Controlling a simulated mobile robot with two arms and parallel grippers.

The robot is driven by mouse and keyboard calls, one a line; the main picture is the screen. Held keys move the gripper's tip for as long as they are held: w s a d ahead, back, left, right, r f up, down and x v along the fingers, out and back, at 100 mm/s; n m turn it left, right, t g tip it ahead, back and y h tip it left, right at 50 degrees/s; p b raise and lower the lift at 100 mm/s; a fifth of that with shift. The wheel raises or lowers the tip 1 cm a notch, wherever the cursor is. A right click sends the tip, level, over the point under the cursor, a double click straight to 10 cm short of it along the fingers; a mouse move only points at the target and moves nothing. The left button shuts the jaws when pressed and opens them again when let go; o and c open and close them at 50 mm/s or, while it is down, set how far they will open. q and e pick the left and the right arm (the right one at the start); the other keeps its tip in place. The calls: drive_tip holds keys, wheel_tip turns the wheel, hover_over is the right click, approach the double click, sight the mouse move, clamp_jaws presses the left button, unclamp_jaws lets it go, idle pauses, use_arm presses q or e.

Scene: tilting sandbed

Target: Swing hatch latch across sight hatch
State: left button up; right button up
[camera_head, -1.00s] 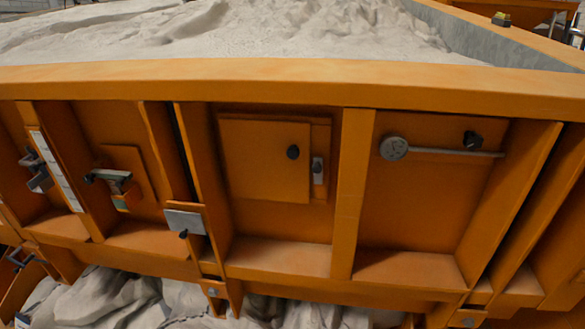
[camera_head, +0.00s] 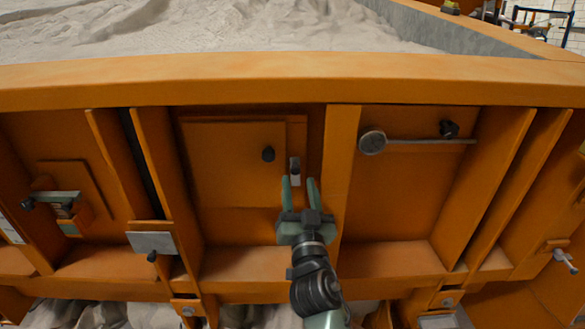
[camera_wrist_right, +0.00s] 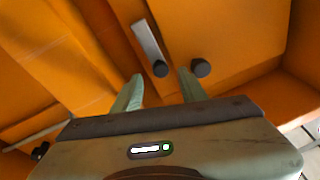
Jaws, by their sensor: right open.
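The sight hatch (camera_head: 228,160) is a flat orange panel with a black knob (camera_head: 268,154) near its right edge; it lies closed against the wall. The hatch latch (camera_head: 295,178) is a small upright grey plate with a dark knob, just right of the hatch panel. My right gripper (camera_head: 299,181) is open, its green fingers pointing up at the latch's lower end. In the right wrist view the latch (camera_wrist_right: 147,43) and its dark knob (camera_wrist_right: 160,69) lie beyond and between the open fingertips (camera_wrist_right: 160,78); contact cannot be told. My left gripper is not in view.
An orange upright rib (camera_head: 342,180) stands just right of the latch. Further right is a round grey disc with a rod (camera_head: 372,142). Left are a grey bracket (camera_head: 152,242) and a lever handle (camera_head: 55,197). Sand fills the bed above the orange rim (camera_head: 290,82).

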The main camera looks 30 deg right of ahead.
sight(295, 174)
drive_tip(key=p+x, duration=0.1)
drive_tip(key=x, duration=0.4)
drive_tip(key=shift+f, duration=0.1)
drive_tip(key=shift+c, duration=0.3)
clamp_jaws()
drive_tip(key=shift+w+a+f, duration=0.1)
drive_tip(key=shift+f, duration=0.05)
idle(0.9)
